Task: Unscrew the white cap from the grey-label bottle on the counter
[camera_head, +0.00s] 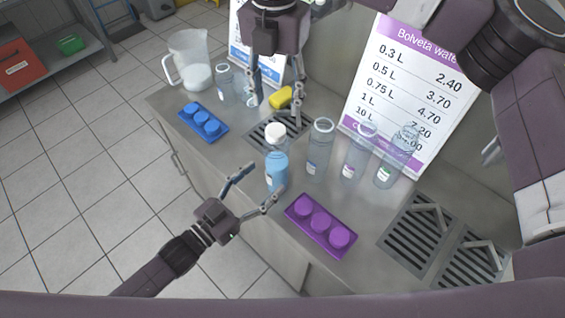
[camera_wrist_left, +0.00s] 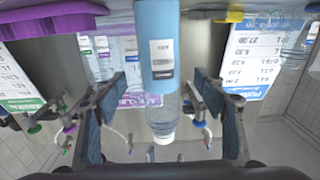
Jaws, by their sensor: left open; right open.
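The bottle (camera_head: 276,172) stands upright on the counter, blue in its lower part and clear above. Its white cap (camera_head: 275,131) is on top. In the left wrist view the bottle (camera_wrist_left: 160,25) appears inverted, with a grey-white label and the cap (camera_wrist_left: 164,137) low in the picture. My left gripper (camera_head: 264,182) is open, its fingers pointing at the bottle; in the left wrist view its fingers (camera_wrist_left: 161,95) show on both sides of it, apart from it. My right gripper (camera_head: 277,104) is open above and behind the cap, pointing down, empty.
Clear bottles (camera_head: 319,150) stand right of the bottle. A purple cap tray (camera_head: 321,226) lies in front at right, a blue one (camera_head: 203,122) at left. A pitcher (camera_head: 191,60), yellow sponge (camera_head: 281,97), price sign (camera_head: 410,85) and drain grates (camera_head: 415,236) are also on the counter.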

